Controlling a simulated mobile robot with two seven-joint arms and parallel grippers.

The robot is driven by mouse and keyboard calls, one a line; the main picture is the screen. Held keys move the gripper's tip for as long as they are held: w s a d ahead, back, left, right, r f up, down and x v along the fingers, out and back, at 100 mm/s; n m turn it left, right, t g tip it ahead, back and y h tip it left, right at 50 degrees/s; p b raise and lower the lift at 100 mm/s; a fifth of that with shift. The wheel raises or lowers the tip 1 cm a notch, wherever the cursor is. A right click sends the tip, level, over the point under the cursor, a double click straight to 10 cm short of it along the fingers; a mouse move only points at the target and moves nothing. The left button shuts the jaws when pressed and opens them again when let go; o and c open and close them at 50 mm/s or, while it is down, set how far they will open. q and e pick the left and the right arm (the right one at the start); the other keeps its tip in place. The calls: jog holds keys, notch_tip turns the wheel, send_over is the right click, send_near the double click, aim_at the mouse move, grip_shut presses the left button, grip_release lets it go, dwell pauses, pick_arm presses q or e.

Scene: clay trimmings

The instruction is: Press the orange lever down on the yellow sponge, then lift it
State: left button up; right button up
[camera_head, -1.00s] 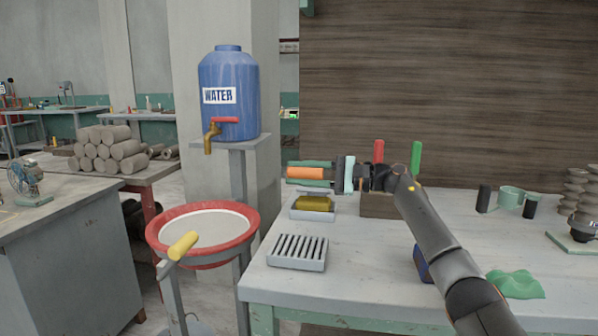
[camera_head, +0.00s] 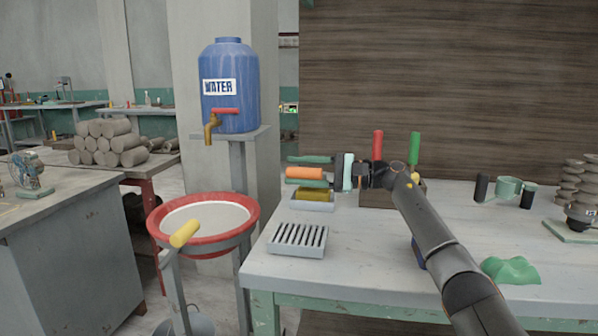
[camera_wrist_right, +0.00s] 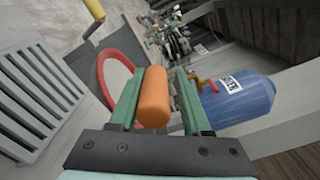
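My right gripper (camera_head: 308,172) reaches in from the right with its fingers pointing left. It is shut on the orange lever (camera_head: 304,173), which lies level between the green fingers; the lever also shows in the right wrist view (camera_wrist_right: 152,98). The yellow sponge (camera_head: 312,194) sits in a pale tray (camera_head: 312,207) directly below the gripper in the head view, its upper part hidden by the lower finger. I cannot tell whether the lever touches the sponge. My left gripper is in neither view.
A wooden block (camera_head: 378,199) with upright red and green handles stands right of the tray. A slotted grey block (camera_head: 298,240) is in front. A red-rimmed basin (camera_head: 157,222) and a blue water container (camera_head: 229,95) are to the left.

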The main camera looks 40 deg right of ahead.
jog(key=shift+o, duration=1.1)
jog(key=shift+d, duration=0.1)
jog(key=shift+s+d, duration=0.2)
jog(key=shift+s, duration=0.1)
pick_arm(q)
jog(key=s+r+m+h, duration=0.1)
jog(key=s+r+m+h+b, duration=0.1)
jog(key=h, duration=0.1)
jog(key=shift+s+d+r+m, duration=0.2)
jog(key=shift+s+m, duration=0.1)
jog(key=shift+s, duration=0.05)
pick_arm(e)
jog(key=v, duration=1.1)
jog(key=shift+s+d, duration=0.2)
jog(key=shift+s, duration=0.15)
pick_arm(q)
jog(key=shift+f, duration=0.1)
